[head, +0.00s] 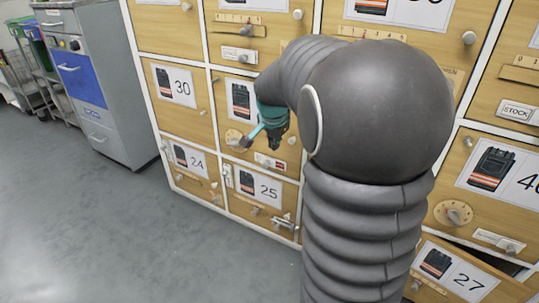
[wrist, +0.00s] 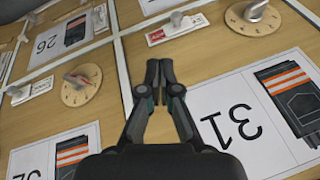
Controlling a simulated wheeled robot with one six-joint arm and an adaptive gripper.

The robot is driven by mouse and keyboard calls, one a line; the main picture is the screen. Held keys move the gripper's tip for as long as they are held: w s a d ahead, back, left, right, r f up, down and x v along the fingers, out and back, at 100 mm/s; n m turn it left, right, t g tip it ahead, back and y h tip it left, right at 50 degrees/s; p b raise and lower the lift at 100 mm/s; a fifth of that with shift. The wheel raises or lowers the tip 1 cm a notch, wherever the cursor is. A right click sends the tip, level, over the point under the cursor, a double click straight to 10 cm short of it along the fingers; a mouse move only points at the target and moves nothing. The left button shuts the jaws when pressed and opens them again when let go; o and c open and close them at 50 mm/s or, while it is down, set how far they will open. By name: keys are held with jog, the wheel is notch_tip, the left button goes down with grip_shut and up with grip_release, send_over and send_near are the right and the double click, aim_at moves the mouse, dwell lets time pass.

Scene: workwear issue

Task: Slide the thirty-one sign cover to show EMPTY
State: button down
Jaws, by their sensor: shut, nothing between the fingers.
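The thirty-one door carries a large 31 card, which is upside down in the wrist view (wrist: 232,118) and partly hidden by my arm in the head view (head: 240,100). Its sign (wrist: 185,26) is a small white plate with a knob, near the top of the wrist view. A red patch shows at its left end, and its lettering is too small to read. The sign also shows in the head view (head: 268,161), low on the door. My gripper (wrist: 158,66) is shut and empty, in front of the door and apart from the sign. It hangs beside the card in the head view (head: 275,144).
A round dial (wrist: 260,16) sits beside the sign on the same door. Doors 30 (head: 178,88) and 25 (head: 262,190) adjoin. A grey cabinet (head: 95,80) stands left, with clear floor (head: 120,220) before it.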

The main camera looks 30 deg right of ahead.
jog(key=b, duration=0.1)
send_near(268, 166)
notch_tip(268, 166, down, 4)
jog(key=d, duration=0.2)
jog(key=shift+w+a+f+b, duration=0.2)
jog(key=shift+w+f+b, duration=0.1)
jog(key=shift+w+f, duration=0.35)
jog(key=shift+w+a+f, duration=0.15)
jog(key=shift+w+f, duration=0.15)
jog(key=shift+w, duration=0.2)
